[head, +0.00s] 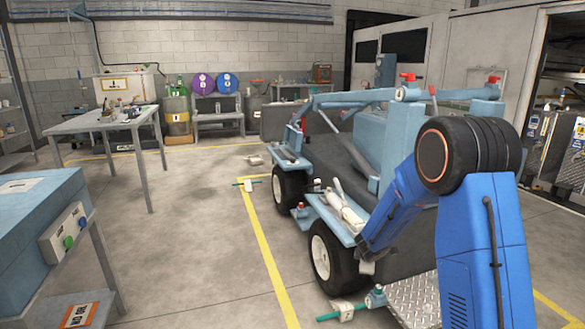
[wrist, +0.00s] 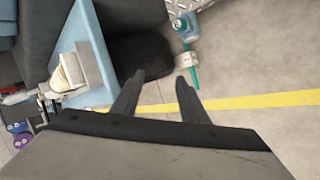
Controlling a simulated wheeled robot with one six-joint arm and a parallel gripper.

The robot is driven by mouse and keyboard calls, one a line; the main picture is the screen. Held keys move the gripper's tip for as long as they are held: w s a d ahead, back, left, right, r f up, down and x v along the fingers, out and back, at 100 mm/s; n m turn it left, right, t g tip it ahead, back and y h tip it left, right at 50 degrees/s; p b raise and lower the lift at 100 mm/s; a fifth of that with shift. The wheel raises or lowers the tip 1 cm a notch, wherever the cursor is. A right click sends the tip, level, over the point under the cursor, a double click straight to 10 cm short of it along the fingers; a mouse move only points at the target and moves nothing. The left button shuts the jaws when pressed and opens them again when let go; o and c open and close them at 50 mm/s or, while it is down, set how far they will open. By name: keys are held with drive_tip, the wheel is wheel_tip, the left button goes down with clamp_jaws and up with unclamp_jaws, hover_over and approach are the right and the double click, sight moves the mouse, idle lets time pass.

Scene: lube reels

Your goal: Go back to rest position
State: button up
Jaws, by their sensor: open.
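My blue arm reaches down and to the left beside the light blue wheeled vehicle (head: 390,140) in the head view. My gripper (head: 367,267) is small and partly hidden there, low near the vehicle's side and the near wheel (head: 325,258). In the wrist view my gripper (wrist: 160,84) shows two dark fingers spread apart, with nothing between them. The vehicle's light blue side plate (wrist: 95,60) is to the left of the fingers, carrying a pale fitting (wrist: 70,70).
A teal and white item (head: 343,310) lies near the tread plate (head: 415,300); it also shows in the wrist view (wrist: 187,58). A yellow line (head: 262,240) crosses the open floor. A workbench (head: 100,122) and a blue cabinet (head: 40,230) stand at left.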

drive_tip(key=s+d+r+m+h, duration=0.1)
drive_tip(key=s+d+r+m, duration=0.2)
drive_tip(key=r, duration=0.4)
drive_tip(key=s+d+r+m+h, duration=0.1)
drive_tip(key=s+d+r+m, duration=0.2)
drive_tip(key=r, duration=0.5)
drive_tip(key=s+d+r+m+h, duration=0.1)
drive_tip(key=s+d+r+m, duration=0.1)
drive_tip(key=s+r, duration=0.45)
drive_tip(key=s+d+r+m+h, duration=0.1)
drive_tip(key=s+d+r+m, duration=0.15)
drive_tip(key=s, duration=0.65)
drive_tip(key=s+a+m+g+y, duration=0.1)
drive_tip(key=s+a, duration=0.4)
drive_tip(key=s, duration=0.9)
drive_tip(key=s+a+r+m+g+y, duration=0.1)
drive_tip(key=s+a+m+y, duration=0.2)
drive_tip(key=s, duration=1.2)
drive_tip(key=shift+s+a+r+m+y, duration=0.15)
drive_tip(key=shift+s+a+m+y, duration=0.15)
drive_tip(key=shift+a+y, duration=0.6)
drive_tip(key=shift+w+d, duration=0.1)
